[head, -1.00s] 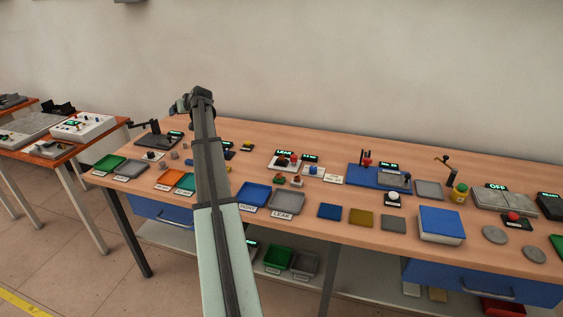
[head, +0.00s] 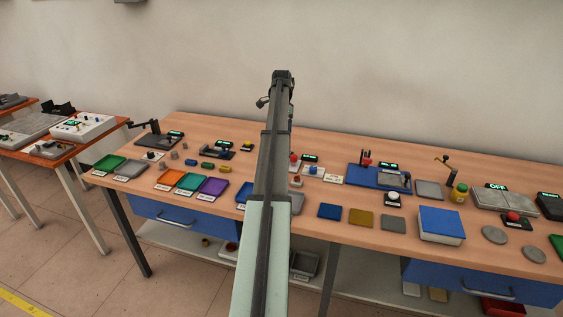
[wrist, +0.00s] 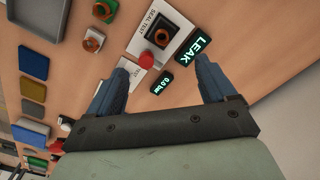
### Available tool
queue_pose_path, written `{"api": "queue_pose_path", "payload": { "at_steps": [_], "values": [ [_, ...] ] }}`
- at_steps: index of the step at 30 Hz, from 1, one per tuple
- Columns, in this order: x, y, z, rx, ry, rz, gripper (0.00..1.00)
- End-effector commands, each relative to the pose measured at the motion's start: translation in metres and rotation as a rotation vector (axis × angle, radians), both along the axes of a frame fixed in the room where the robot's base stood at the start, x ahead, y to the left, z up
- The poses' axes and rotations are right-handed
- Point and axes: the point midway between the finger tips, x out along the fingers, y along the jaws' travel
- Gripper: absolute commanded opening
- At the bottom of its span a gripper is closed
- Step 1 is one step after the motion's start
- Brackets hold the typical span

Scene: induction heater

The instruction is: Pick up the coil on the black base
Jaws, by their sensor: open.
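I cannot pick out a coil on a black base for certain in either view. In the wrist view my gripper (wrist: 162,62) is open, with nothing between its two blue-grey fingers. It hangs above the table near a seal test plate (wrist: 181,54). A grey unit with an OFF display (head: 492,198) stands at the right.
A LEAK display (wrist: 194,47) is beside the right finger. Coloured trays (head: 190,181) line the table's front left.

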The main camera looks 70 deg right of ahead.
Motion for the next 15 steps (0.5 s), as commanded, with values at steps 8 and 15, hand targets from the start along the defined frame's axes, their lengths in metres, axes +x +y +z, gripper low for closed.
{"api": "queue_pose_path", "payload": {
  "at_steps": [8,15],
  "values": [
    [-0.002,0.001,-0.024,0.004,0.003,-0.009,0.84],
    [-0.001,0.001,-0.066,0.005,0.002,-0.007,0.84]
  ]
}}
